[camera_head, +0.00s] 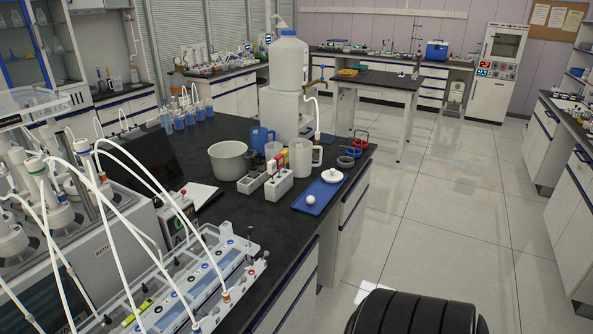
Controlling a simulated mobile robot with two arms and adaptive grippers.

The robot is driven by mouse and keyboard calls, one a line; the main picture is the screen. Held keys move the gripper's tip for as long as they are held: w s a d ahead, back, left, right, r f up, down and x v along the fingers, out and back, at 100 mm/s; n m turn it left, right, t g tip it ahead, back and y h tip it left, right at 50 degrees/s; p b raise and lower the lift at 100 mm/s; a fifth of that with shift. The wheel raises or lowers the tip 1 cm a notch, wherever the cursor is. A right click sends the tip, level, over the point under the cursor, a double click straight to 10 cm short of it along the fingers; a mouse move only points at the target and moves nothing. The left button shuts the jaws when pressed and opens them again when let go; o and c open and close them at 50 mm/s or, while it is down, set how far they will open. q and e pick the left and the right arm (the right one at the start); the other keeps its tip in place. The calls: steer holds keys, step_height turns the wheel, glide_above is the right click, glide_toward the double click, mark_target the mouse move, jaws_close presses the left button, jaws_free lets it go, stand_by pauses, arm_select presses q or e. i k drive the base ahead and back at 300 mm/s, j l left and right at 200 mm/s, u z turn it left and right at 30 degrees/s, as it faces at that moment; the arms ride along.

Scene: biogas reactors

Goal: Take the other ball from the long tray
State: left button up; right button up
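A long blue tray (316,208) lies on the black bench top near its right edge. A small white ball (310,199) rests on the tray's near part. A round white dish (332,176) sits at the tray's far end, with something small and pale in its middle that I cannot make out. I see one ball clearly on the tray. Neither of my grippers is in view.
White racks (279,184) stand just left of the tray. A measuring jug (301,158), a grey pot (228,160) and a blue jug (262,138) stand behind. Reactors with white tubes (115,235) fill the left. The floor (440,225) to the right is open.

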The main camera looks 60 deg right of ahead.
mark_target(310, 199)
steer(key=z, duration=2)
